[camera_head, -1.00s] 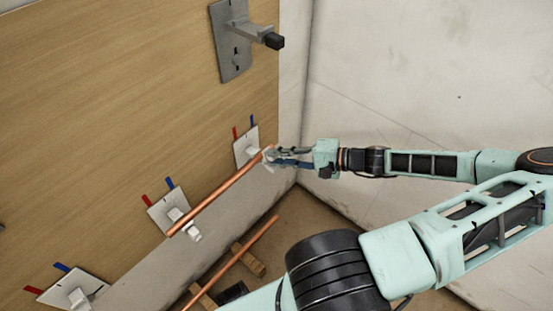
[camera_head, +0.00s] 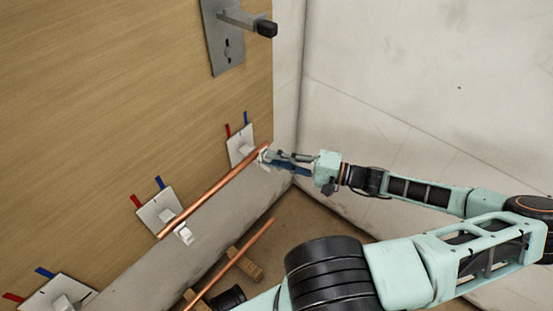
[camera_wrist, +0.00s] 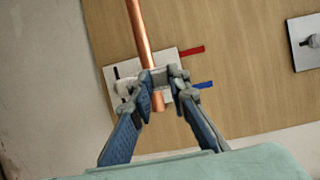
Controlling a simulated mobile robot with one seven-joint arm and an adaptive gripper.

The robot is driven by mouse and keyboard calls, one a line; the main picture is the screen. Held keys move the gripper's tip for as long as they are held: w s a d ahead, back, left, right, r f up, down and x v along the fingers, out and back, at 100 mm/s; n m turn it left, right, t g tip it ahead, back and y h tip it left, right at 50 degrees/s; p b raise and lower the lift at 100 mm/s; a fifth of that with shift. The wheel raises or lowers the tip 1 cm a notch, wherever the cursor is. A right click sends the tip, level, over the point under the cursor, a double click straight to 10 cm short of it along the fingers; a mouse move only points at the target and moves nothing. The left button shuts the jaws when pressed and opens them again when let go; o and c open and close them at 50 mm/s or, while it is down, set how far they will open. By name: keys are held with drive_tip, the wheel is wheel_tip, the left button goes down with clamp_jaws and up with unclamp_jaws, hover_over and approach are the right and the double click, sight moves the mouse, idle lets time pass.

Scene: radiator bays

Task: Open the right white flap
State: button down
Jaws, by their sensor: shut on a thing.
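The right white flap (camera_wrist: 160,76) is on a white wall plate (camera_head: 238,137) at the right end of the panel. A copper pipe (camera_head: 215,190) runs along the brackets, and its end (camera_wrist: 157,101) shows between my fingers in the wrist view. My gripper (camera_head: 266,158) is at this bracket, shut on the flap, with one finger on each side of the pipe end (camera_wrist: 163,80). The fingers hide part of the flap, so I cannot tell its exact angle. The middle white flap (camera_head: 183,234) is at the pipe's left end.
A grey metal bracket with a black tip (camera_head: 266,28) juts from the panel above. Another white plate (camera_head: 50,295) is at lower left. A second copper pipe (camera_head: 240,252) rests on wooden blocks (camera_head: 247,266) on the floor. A white wall (camera_head: 420,90) closes the right side.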

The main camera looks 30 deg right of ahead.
drive_tip(key=c, duration=1.8)
unclamp_jaws()
drive_tip(key=shift+c, duration=0.2)
drive_tip(key=v, duration=0.8)
drive_tip(key=shift+a, duration=0.1)
